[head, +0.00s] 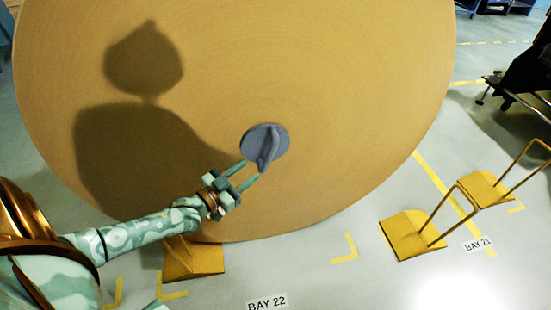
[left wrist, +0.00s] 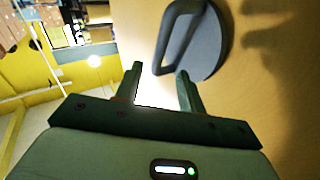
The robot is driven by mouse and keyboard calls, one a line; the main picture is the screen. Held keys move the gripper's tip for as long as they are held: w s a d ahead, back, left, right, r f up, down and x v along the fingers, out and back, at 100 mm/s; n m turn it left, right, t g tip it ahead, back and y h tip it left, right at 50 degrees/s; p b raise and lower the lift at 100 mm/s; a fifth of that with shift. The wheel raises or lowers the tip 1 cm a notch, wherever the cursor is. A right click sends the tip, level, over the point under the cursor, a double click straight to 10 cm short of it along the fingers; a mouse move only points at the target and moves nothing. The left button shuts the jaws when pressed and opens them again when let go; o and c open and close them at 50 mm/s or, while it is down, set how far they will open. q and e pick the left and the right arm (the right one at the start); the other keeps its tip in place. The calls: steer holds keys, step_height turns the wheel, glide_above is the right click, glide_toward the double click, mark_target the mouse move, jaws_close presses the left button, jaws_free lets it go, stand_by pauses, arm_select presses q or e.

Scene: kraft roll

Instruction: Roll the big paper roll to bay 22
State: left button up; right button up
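The big paper roll (head: 330,80) stands on edge, its flat tan end facing me and filling most of the head view. A grey round hub with a raised handle (head: 265,143) sits at the middle of that end. My left gripper (head: 250,171) is open, its two fingertips just below the handle. In the left wrist view, the handle (left wrist: 175,38) lies just ahead of the open fingers, its near end around the gap between the tips; contact cannot be told. The BAY 22 label (head: 267,302) is on the floor at the bottom. My right gripper is not in view.
A yellow chock (head: 193,262) is at the roll's lower edge. Yellow chocks with bent handles (head: 412,235) (head: 485,188) stand at the right, by the BAY 21 label (head: 478,243). Yellow corner marks (head: 346,250) lie on the floor. A dark machine (head: 525,75) is at the right edge.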

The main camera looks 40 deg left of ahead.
mark_target(267, 159)
arm_select(q)
steer(key=w+b, duration=0.1)
steer(key=w, duration=0.3)
steer(key=w+d+b, duration=0.1)
steer(key=w, duration=0.2)
steer(key=shift+f+b, duration=0.35)
steer(key=shift+f, duration=0.05)
steer(key=shift+w+d+r+b, duration=0.1)
steer(key=shift+w+r+b, duration=0.1)
steer(key=shift+w, duration=0.45)
steer(key=shift+w+d+r+b, duration=0.1)
steer(key=shift+w+b, duration=0.1)
steer(key=shift+w, duration=0.65)
jaws_close()
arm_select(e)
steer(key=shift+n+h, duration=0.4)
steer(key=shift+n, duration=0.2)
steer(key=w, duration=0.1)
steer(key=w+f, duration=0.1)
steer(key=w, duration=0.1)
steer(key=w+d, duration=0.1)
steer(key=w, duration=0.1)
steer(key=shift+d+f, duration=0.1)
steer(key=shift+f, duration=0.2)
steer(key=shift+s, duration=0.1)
